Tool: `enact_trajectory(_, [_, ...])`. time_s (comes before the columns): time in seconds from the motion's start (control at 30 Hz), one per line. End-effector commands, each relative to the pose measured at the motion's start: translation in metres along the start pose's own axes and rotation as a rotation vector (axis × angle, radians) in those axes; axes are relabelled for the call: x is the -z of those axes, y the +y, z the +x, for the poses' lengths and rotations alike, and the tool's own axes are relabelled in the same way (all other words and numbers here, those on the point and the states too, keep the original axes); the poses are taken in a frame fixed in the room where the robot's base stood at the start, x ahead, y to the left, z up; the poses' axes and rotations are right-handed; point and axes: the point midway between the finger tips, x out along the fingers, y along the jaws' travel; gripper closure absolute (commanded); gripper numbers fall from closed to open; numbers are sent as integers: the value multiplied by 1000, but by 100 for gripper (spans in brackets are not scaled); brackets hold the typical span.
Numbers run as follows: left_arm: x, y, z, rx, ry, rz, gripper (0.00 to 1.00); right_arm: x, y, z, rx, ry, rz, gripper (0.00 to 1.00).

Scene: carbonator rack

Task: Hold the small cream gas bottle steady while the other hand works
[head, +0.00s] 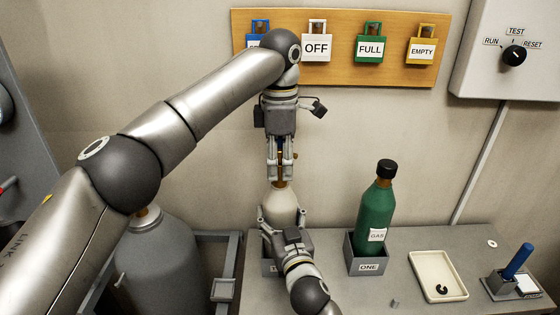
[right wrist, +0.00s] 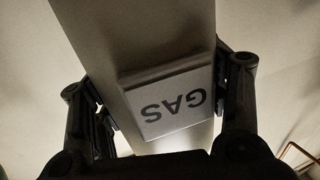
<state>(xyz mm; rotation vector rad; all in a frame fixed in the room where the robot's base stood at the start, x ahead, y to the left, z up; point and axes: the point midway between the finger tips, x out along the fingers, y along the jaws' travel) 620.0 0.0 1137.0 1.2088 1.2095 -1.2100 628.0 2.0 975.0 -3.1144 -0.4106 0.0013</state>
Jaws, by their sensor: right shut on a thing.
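The small cream gas bottle (head: 281,205) stands upright in a grey holder (head: 268,268) on the bench, with a brass-coloured neck. My right gripper (head: 284,222) is shut on its body from the front and hides its lower part. In the right wrist view the bottle (right wrist: 160,40) runs between the two fingers (right wrist: 165,95), with its GAS label upside down. My left gripper (head: 281,172) points straight down over the bottle's neck, fingers on either side of the top fitting. Whether they grip it is too small to tell.
A green gas bottle (head: 374,220) stands in holder ONE to the right. Further right are a cream tray (head: 438,276) with a black ring and a blue-handled tool (head: 517,262) in a holder. A large grey cylinder (head: 160,260) stands left. Tags hang on a wooden board (head: 390,68).

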Motion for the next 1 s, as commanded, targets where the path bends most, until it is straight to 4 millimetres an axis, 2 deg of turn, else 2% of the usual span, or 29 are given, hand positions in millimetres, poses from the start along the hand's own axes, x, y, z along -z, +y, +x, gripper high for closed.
enact_trajectory(0.03, [0, 0, 0, -1, 0, 0, 70, 0, 0, 0, -1, -1, -1, 99])
enact_trajectory(0.2, [0, 0, 0, -2, 0, 0, 89, 0, 0, 0, -1, -1, -1, 99])
enact_trajectory(0.37, [0, 0, 0, -2, -2, 61, 89, 0, 0, 0, 0, 0, -1, 99])
enact_trajectory(1.0, [0, 0, 1, -2, -1, 1036, 89, 0, 0, 0, 0, 1, -2, 99])
